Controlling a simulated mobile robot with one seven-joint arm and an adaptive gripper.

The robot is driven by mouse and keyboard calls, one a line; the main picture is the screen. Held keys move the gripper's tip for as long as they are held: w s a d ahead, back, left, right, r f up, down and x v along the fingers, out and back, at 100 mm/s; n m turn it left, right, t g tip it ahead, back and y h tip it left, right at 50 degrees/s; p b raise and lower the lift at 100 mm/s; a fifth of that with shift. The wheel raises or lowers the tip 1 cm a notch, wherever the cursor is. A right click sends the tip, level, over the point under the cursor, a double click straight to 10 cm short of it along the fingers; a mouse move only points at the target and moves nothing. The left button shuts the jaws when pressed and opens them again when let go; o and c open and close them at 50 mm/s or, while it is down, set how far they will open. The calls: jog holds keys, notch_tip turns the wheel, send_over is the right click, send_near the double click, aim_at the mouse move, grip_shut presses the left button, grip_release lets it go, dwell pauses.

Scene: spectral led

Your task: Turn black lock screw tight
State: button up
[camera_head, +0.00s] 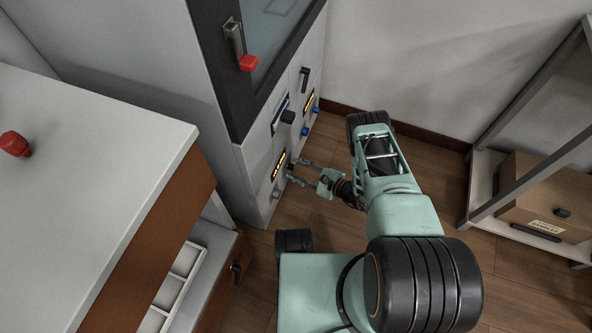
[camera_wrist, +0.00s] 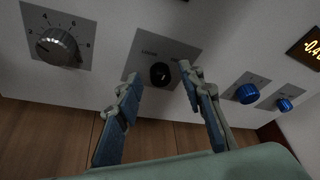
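The black lock screw (camera_wrist: 160,74) is a small round black part on a grey plate (camera_wrist: 143,63) with small lettering, set in the white cabinet front. It shows in the wrist view, upper middle. My gripper (camera_wrist: 160,82) is open, with its two blue-grey fingers on either side of the screw and a gap to each. I cannot tell how far the fingertips are from the panel. In the head view my gripper (camera_head: 291,169) is at the lower cabinet front, and the screw is too small to make out clearly there.
A dial (camera_wrist: 57,47) with a numbered scale is left of the screw; two blue knobs (camera_wrist: 247,93) (camera_wrist: 285,104) and a lit display (camera_wrist: 306,48) are right. A white-topped counter (camera_head: 90,150) stands left, a shelf with a cardboard box (camera_head: 548,197) right.

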jog(key=shift+w+a, duration=0.2)
jog(key=shift+a, duration=0.05)
grip_shut()
jog(key=shift+d, duration=0.15)
jog(key=shift+w+d+m+g+y, duration=0.1)
jog(key=shift+w+m+g+y, duration=0.1)
jog(key=shift+m+g, duration=0.8)
jog(key=shift+w+a+m+g+y, duration=0.15)
jog(key=shift+m+g, duration=0.45)
jog(key=shift+m, duration=0.75)
jog(key=shift+w+d+m+g+y, duration=0.15)
jog(key=shift+m+g+y, duration=0.1)
jog(key=shift+m+g, duration=0.75)
jog(key=shift+s+m, duration=0.1)
jog(key=shift+m, duration=0.25)
